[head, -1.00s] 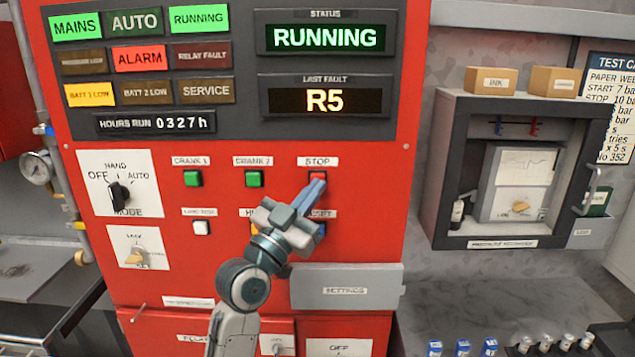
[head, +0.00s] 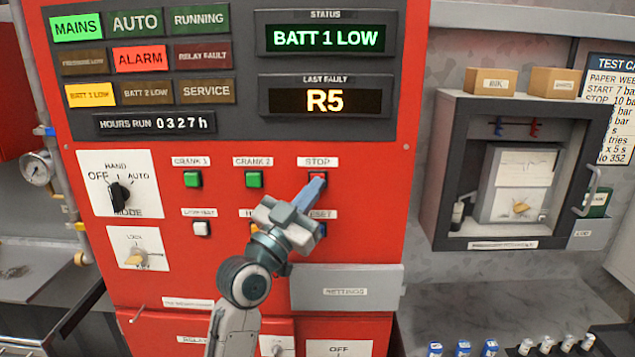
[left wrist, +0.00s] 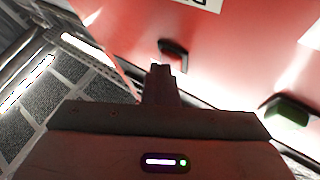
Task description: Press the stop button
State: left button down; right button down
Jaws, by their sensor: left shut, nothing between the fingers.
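The red stop button (head: 318,178) sits under the STOP label (head: 317,162) on the red panel. My left gripper (head: 318,183) is shut and empty, its fingertips at the lower part of the button. Whether they touch it or sit just short of it I cannot tell. In the left wrist view the shut fingers (left wrist: 160,75) point at a dark-framed button (left wrist: 173,50) on the red panel. The status display (head: 324,38) reads BATT 1 LOW. The RUNNING lamp (head: 200,19) is dark. My right gripper is not in view.
Green crank buttons (head: 193,179) (head: 254,179) are to the left of the stop button. A white lamp test button (head: 202,228) is below them, and my gripper partly covers the lower row. A grey SETTINGS cover (head: 345,289) juts below. A recorder cabinet (head: 455,170) stands at right.

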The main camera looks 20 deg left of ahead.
pick_arm(q)
jog(key=shift+s+d, duration=0.25)
jog(key=shift+s, duration=0.55)
jog(key=shift+s+f, duration=0.1)
jog(key=s, duration=0.2)
jog(key=s+d, duration=0.1)
jog(key=s, duration=0.1)
jog(key=shift+s+d, duration=0.2)
jog(key=shift+s, duration=0.1)
dwell(0.3)
